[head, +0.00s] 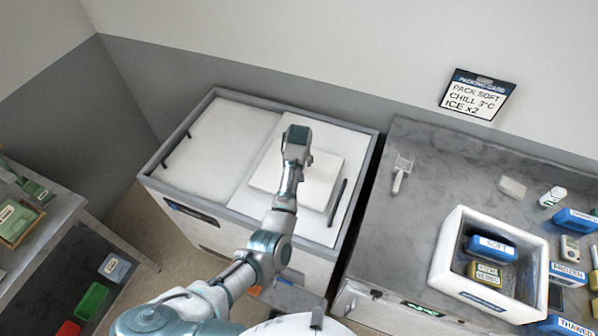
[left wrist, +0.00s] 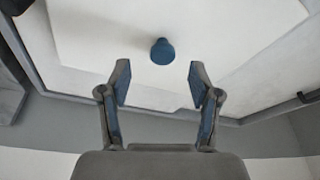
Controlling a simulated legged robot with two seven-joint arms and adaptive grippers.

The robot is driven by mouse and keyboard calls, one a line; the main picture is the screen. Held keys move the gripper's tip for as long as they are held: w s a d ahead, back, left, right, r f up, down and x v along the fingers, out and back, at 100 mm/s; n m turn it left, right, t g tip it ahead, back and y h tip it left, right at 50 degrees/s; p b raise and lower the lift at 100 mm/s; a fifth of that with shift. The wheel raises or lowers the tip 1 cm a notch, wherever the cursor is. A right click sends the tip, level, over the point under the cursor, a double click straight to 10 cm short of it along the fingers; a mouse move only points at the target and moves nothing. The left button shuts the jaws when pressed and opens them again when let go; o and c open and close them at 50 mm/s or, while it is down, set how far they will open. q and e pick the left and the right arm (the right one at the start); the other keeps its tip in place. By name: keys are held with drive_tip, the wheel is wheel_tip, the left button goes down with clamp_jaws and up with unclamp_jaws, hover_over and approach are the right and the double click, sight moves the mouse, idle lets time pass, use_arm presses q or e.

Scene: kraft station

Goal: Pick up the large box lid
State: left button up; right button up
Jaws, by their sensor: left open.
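The large box lid (head: 323,182) is a flat white square slab. It lies on the right-hand white panel of a grey-framed chest. In the left wrist view the lid (left wrist: 100,40) fills the upper middle and has a round blue knob (left wrist: 162,50). My left gripper (head: 297,135) is above the lid in the head view and hides part of it, including the knob. In the left wrist view my left gripper (left wrist: 160,82) is open and empty, its fingers apart. The knob shows just beyond the fingertips, between their lines. My right gripper is not in view.
The chest (head: 364,150) has dark handles on its panels. On the right, a grey counter (head: 420,215) holds an open white box (head: 438,262) with blue and yellow packs, a scoop (head: 402,172) and several labelled packs. A shelf (head: 60,225) with bins stands left.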

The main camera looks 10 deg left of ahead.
use_arm(q)
drive_tip(key=shift+w+a+f, duration=0.15)
drive_tip(key=shift+w+f, duration=0.1)
drive_tip(key=shift+f, duration=0.4)
drive_tip(key=shift+w+a+f, duration=0.1)
drive_tip(key=shift+w+f, duration=0.05)
drive_tip(key=shift+f, duration=0.2)
drive_tip(key=x, duration=0.4)
drive_tip(key=shift+w+a+f, duration=0.1)
drive_tip(key=shift+w, duration=0.15)
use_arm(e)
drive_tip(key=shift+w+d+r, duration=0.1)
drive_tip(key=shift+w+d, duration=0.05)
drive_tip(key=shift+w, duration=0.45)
use_arm(q)
drive_tip(key=c, duration=0.4)
clamp_jaws()
